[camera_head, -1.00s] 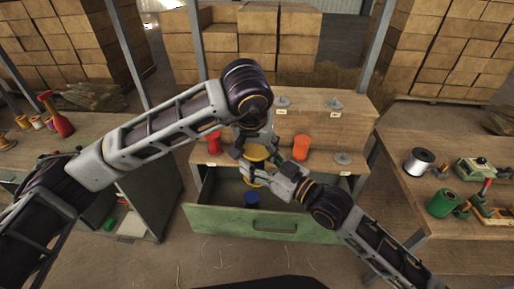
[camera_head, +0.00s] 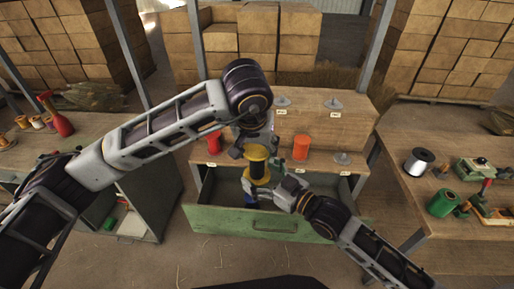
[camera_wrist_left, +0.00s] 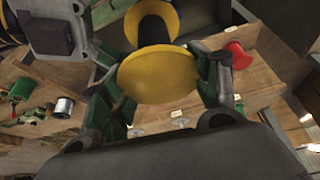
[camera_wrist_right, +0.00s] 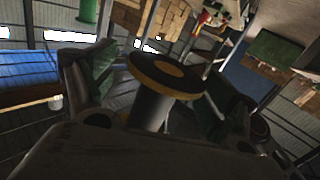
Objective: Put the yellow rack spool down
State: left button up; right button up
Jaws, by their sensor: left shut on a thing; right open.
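The yellow rack spool (camera_head: 256,163) has yellow flanges and a dark core and is upright in the air above the open green drawer. My left gripper (camera_head: 252,147) is shut on its upper end. In the left wrist view the spool's yellow flange (camera_wrist_left: 158,75) sits between the fingers. My right gripper (camera_head: 282,186) is open just below and to the right of the spool. In the right wrist view the spool (camera_wrist_right: 165,75) stands between the spread fingers, with a gap beside each; contact cannot be told.
The green drawer (camera_head: 215,219) is pulled out, with a blue spool (camera_head: 250,199) in it. Red (camera_head: 214,143) and orange (camera_head: 301,147) spools stand on the rack's lower step. Empty holders (camera_head: 342,158) sit on the rack. The right bench holds silver (camera_head: 419,161) and green (camera_head: 443,203) spools.

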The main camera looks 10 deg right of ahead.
jog(key=s+d+f+m+g+h, duration=0.2)
jog(key=s+d+f, duration=0.45)
jog(key=f, duration=1.25)
jog(key=s+d+f+g+h, duration=0.2)
jog(key=s+d+f+h, duration=0.5)
jog(key=f, duration=1.3)
jog(key=s+d+f+m+g+h, duration=0.1)
jog(key=s+d+f+g, duration=0.1)
jog(key=d+f, duration=1.25)
jog(key=s+a+f+m+g, duration=0.1)
jog(key=s+a+f+g, duration=0.2)
jog(key=s+f, duration=0.6)
jog(key=s+a+f+m+g+h, duration=0.1)
jog(key=s+a+f+m+g, duration=0.1)
jog(key=s+a+f, duration=0.4)
jog(key=s+f+g, duration=0.1)
jog(key=s+f, duration=0.3)
jog(key=s, duration=0.6)
jog(key=shift+s+f+g, duration=0.25)
jog(key=shift+s+g, duration=0.05)
jog(key=shift+s, duration=0.05)
